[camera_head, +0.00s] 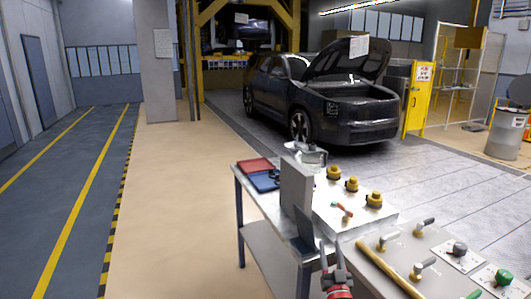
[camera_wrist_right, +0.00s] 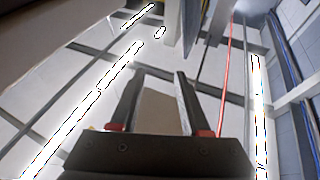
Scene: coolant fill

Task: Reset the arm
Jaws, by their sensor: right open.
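My right gripper (camera_head: 331,246) shows low and right of centre in the head view, raised near the front end of the workbench (camera_head: 262,245). Its two dark fingers have red parts at the base. In the right wrist view the fingers of this gripper (camera_wrist_right: 160,80) stand apart with nothing between them. The wrist camera faces upward to the ceiling with bright strip lights (camera_wrist_right: 120,62). My left gripper is in neither view.
A grey upright block (camera_head: 297,187), clear jug (camera_head: 309,157), blue tray (camera_head: 262,181) and yellow caps (camera_head: 334,172) are on the bench. A panel with valves (camera_head: 389,262) is at lower right. A dark car (camera_head: 315,95) stands behind, hood up. The left floor is clear.

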